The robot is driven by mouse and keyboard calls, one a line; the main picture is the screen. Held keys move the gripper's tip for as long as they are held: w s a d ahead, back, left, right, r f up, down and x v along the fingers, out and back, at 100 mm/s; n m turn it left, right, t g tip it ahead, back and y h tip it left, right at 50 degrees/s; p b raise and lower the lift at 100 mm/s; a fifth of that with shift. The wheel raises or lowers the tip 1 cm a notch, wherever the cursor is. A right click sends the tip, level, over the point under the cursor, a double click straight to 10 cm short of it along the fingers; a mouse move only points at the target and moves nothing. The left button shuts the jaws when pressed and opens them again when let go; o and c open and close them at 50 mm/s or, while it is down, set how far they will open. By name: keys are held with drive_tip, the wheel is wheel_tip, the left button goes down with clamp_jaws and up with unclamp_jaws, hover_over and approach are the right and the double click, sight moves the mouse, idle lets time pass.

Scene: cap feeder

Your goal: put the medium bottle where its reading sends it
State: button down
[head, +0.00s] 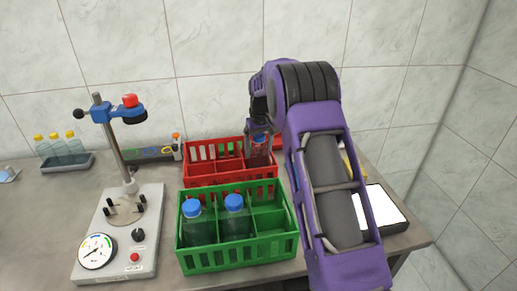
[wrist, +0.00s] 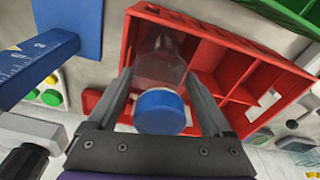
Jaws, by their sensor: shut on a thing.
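My gripper (wrist: 162,100) is shut on a clear bottle with a blue cap (wrist: 160,110). In the head view this bottle (head: 260,150) is upright at the right back compartment of the red crate (head: 230,182); I cannot tell whether it touches the crate floor. Its clear body also shows inside the red crate (wrist: 130,40) in the wrist view.
A grey rack (head: 67,163) of yellow-capped bottles stands at the back left. A panel with coloured rings (head: 152,151) is behind the stand. A dark-framed white tablet (head: 381,208) lies at the right, partly behind my arm. Bare table shows at the far left.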

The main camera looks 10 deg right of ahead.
drive_tip(key=shift+f, duration=0.15)
unclamp_jaws()
drive_tip(key=r, duration=0.4)
drive_tip(key=s+r, duration=0.1)
drive_tip(key=r, duration=0.7)
drive_tip(key=shift+s+d+r+p, duration=0.15)
drive_tip(key=shift+s+d+p, duration=0.05)
drive_tip(key=shift+s+p, duration=0.1)
